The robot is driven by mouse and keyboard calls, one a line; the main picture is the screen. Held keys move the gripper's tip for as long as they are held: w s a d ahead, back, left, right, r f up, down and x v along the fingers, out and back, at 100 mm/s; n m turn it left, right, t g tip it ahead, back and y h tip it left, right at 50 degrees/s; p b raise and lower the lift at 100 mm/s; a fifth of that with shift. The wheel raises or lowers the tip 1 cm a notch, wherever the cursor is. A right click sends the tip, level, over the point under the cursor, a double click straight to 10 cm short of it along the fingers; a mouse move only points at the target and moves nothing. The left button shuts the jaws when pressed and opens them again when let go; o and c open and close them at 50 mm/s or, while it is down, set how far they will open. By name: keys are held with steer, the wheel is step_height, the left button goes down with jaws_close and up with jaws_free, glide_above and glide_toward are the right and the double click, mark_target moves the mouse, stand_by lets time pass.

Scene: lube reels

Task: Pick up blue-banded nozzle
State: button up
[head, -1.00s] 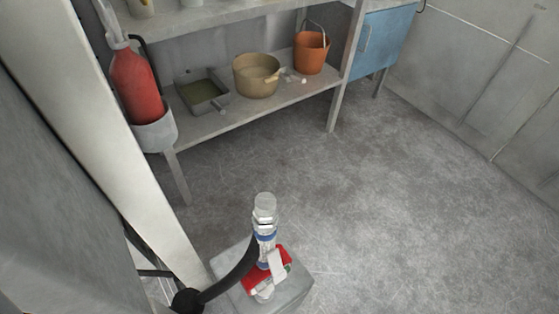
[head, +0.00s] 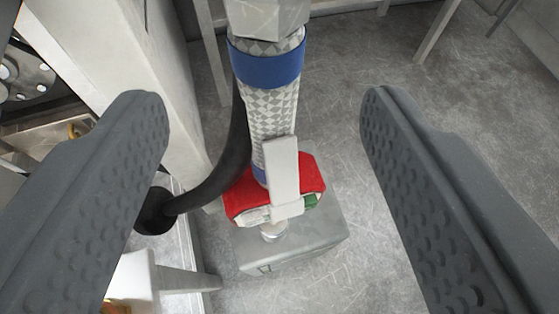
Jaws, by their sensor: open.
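The blue-banded nozzle (head: 269,98) stands upright in the middle of the view, with a checkered grey grip, a blue band near its top and a metal end cut off by the top edge. A pale lever runs down its lower front. Its lower part sits at a red holder (head: 315,183) on a grey block (head: 295,245). My gripper (head: 260,105) is open, its two dark dimpled fingers at left and right of the nozzle. There is visible space on both sides, and I see no contact.
A black hose (head: 221,178) curves from beside the nozzle to a dark round fitting at left. A pale post (head: 105,50) stands close behind the left finger. Machinery (head: 25,75) shows at far left. Bare floor (head: 400,130) lies to the right.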

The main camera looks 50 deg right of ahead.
mark_target(269, 62)
steer(key=shift+b+x, duration=0.8)
steer(key=shift+x, duration=3.35)
jaws_close()
